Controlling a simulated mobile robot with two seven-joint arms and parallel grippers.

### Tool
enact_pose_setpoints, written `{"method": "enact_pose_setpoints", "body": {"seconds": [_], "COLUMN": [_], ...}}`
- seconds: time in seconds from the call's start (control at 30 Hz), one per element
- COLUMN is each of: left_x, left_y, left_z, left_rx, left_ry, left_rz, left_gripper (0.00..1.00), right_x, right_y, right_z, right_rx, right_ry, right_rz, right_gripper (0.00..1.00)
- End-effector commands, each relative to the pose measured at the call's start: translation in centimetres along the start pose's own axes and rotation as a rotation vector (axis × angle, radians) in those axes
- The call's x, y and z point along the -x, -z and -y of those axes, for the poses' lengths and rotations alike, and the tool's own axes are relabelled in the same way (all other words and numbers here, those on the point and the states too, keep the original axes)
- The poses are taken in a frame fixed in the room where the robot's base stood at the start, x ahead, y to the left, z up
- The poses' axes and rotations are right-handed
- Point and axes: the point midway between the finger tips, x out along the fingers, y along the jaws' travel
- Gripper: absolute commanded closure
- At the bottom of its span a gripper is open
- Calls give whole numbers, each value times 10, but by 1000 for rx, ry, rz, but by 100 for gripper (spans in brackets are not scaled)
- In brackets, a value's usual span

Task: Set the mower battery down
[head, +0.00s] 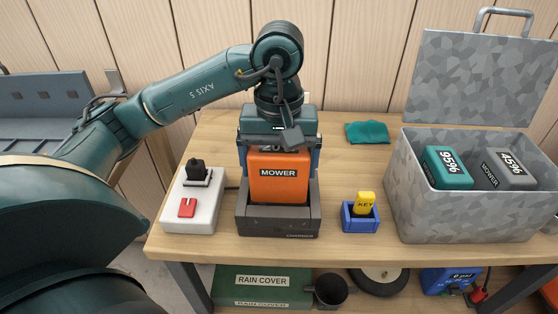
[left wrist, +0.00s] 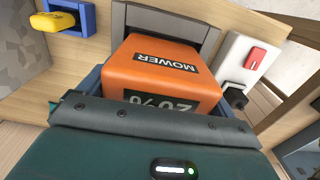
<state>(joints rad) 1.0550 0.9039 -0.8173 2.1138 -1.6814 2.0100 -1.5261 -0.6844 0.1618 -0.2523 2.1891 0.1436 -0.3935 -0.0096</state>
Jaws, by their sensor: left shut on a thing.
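The orange mower battery (head: 279,187), labelled MOWER, is upright in the dark grey charger (head: 277,222). Its lower end is hidden behind the charger's front wall, so I cannot tell whether it rests on the bottom. My left gripper (head: 279,160) comes down from above and is shut on the battery, one blue finger on each side. In the left wrist view the battery (left wrist: 163,72) shows a partly covered 20% label, with the charger (left wrist: 165,22) beyond it. My right gripper is not in view.
A white switch box (head: 205,217) with a red switch and black plug stands left of the charger. A blue holder (head: 360,222) with a yellow key (head: 365,203) is to the right. An open metal box (head: 455,218) holds teal and grey batteries. A teal cloth (head: 367,133) lies behind.

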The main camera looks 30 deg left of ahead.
Motion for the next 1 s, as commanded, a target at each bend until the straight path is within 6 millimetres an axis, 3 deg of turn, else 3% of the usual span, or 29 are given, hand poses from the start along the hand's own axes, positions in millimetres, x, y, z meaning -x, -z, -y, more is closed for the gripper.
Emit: {"method": "enact_pose_setpoints", "body": {"seconds": [0.4,0.43,0.53,0.83,1.0], "left_x": [-4,-3,-3,-5,19], "left_y": [0,0,0,0,1], "left_z": [0,0,0,0,0], "left_rx": [0,0,0,0,0], "left_ry": [-3,-3,-2,1,-2], "left_rz": [-3,-3,-2,1,-6], "left_gripper": [64,8,0,0,0], "right_x": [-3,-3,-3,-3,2], "right_y": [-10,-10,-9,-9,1], "right_z": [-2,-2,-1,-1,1], "right_rx": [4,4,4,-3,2], "right_ry": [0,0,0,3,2], "right_rz": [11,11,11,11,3], "right_gripper": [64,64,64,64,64]}}
